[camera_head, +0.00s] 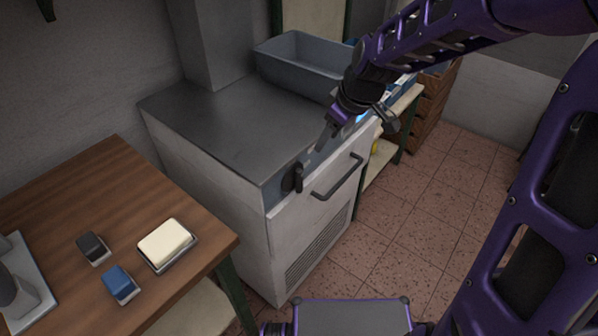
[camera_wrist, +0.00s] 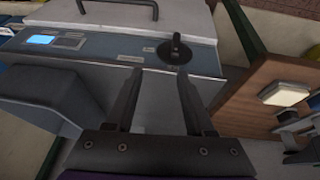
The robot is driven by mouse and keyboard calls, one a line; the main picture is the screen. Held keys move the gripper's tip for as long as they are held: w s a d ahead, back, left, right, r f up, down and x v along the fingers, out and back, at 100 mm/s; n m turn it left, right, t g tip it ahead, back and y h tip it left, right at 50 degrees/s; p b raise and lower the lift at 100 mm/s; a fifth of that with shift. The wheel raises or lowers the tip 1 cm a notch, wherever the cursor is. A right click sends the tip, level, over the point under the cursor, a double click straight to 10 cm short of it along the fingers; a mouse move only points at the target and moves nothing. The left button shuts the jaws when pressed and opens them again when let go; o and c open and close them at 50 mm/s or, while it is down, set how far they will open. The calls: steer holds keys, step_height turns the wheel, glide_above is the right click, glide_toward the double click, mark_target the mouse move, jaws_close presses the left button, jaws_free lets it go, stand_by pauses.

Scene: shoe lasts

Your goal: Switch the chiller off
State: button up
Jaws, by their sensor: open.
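The chiller (camera_head: 215,125) is a grey cabinet with a metal top, a pale front and a dark bar handle (camera_head: 338,177). A black rotary knob (camera_head: 293,177) sits near the left end of its blue-grey control strip; the knob also shows in the wrist view (camera_wrist: 175,49). A lit blue display (camera_wrist: 41,39) is at the strip's other end. My gripper (camera_head: 324,138) is open and empty above the strip, between the knob and the display. In the wrist view its fingers (camera_wrist: 157,75) point toward the strip, apart from the knob.
A grey basin (camera_head: 305,65) stands at the back of the chiller top. A wooden table (camera_head: 75,195) at the left holds a butter-coloured block in a dish (camera_head: 166,243), a blue item (camera_head: 120,284) and a dark one (camera_head: 92,247). The tiled floor (camera_head: 425,200) in front is clear.

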mark_target(302, 175)
steer(key=shift+g+y, duration=0.3)
steer(key=shift+g, duration=0.2)
steer(key=b+x, duration=0.1)
steer(key=x, duration=0.5)
steer(key=s+b+x, duration=0.1)
steer(key=b+x, duration=0.1)
steer(key=x, duration=0.3)
steer(key=a+b+x, duration=0.1)
steer(key=b+x, duration=0.1)
steer(key=x, duration=0.4)
steer(key=shift+s+a+f, duration=0.1)
steer(key=shift+s+f, duration=0.2)
jaws_close()
